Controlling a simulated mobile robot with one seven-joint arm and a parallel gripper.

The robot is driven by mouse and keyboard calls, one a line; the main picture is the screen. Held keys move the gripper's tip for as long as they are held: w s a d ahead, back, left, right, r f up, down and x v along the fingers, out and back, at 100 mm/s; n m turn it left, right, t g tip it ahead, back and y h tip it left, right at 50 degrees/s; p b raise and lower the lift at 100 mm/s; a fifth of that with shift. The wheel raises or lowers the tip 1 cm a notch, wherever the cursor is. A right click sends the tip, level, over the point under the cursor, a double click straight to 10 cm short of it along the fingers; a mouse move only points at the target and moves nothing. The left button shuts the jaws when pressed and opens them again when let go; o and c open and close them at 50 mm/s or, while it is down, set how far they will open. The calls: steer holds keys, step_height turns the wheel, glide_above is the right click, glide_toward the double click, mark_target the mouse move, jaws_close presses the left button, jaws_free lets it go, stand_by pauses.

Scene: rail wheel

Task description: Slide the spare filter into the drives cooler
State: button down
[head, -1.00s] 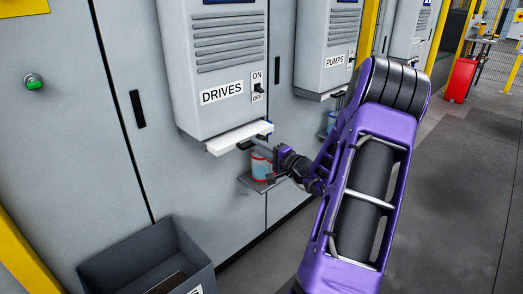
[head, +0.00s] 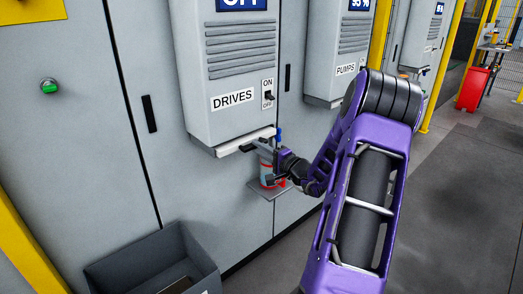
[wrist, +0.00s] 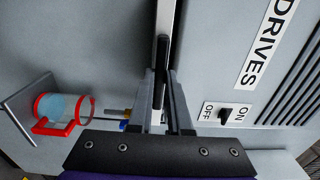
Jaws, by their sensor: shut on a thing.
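The drives cooler (head: 228,90) is a grey wall box labelled DRIVES, with louvres and an ON/OFF switch. The white filter (head: 235,147) lies flat at its bottom edge, with only a thin strip of its front showing. In the wrist view the filter (wrist: 179,20) is a pale strip with a black handle (wrist: 161,62). My gripper (head: 266,151) is at the cooler's underside; in the wrist view its fingers (wrist: 160,78) are shut on that handle. How deep the filter sits inside the cooler is hidden.
A clear jug with red trim (wrist: 65,108) stands on a small shelf (head: 269,191) close below my gripper. A dark grey bin (head: 140,262) with something brown inside stands at lower left. The pumps cooler (head: 338,50) hangs to the right.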

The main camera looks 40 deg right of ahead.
steer(key=shift+w+a+r, duration=0.1)
steer(key=shift+w, duration=0.8)
steer(key=c, duration=0.8)
jaws_free()
steer(key=shift+o, duration=0.2)
steer(key=s+d, duration=0.1)
steer(key=s, duration=1.6)
steer(key=shift+s+d, duration=0.15)
steer(key=shift+d, duration=0.1)
